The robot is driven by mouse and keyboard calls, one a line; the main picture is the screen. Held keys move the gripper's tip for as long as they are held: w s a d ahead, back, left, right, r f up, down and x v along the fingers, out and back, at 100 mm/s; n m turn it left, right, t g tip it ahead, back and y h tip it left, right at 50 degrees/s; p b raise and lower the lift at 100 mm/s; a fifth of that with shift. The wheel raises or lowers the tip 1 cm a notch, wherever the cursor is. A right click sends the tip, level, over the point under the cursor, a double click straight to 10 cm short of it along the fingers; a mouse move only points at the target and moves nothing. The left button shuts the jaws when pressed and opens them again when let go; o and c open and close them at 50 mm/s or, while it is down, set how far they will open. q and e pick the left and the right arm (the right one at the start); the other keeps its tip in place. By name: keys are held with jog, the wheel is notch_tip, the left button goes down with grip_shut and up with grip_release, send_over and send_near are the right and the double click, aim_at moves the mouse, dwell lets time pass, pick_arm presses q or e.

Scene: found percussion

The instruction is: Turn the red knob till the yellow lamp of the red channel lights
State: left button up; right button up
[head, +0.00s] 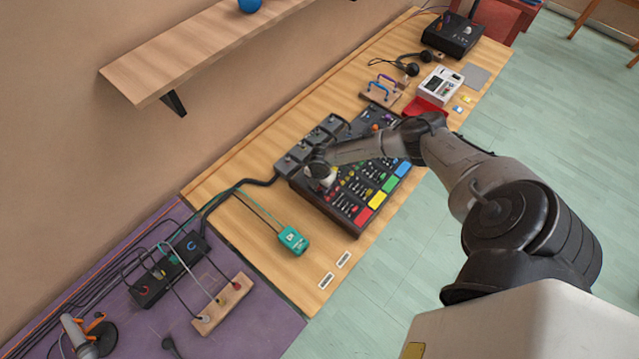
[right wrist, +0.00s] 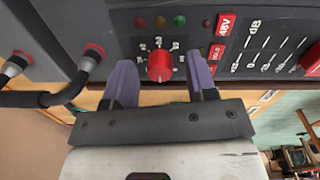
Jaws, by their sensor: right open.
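The red knob (right wrist: 160,67) sits on the dark mixer panel (right wrist: 232,92) in the right wrist view. Its white pointer line and the printed scale around it show. My right gripper (right wrist: 159,62) is open, with one purple-grey finger on each side of the knob; I cannot tell whether either touches it. In the head view my right gripper (head: 318,174) is over the far left part of the mixer (head: 336,209), hiding the knob. My left gripper is not in view.
Black cables with red-ringed plugs (right wrist: 94,51) are close left of the fingers. A red 48V button (right wrist: 226,25) and fader scales lie right of the knob. In the head view, a teal box (head: 292,240) lies on the wooden table (head: 262,262), and a shelf (head: 200,50) overhangs behind.

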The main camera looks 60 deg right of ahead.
jog(key=shift+c, duration=0.3)
jog(key=c, duration=0.9)
jog(key=shift+o, duration=0.2)
jog(key=m+p, duration=0.2)
jog(key=m, duration=0.3)
jog(key=shift+a+m, duration=0.1)
jog(key=shift+m, duration=0.3)
jog(key=m+p, duration=0.1)
jog(key=m, duration=0.4)
jog(key=shift+p, duration=0.4)
jog(key=shift+m, duration=0.5)
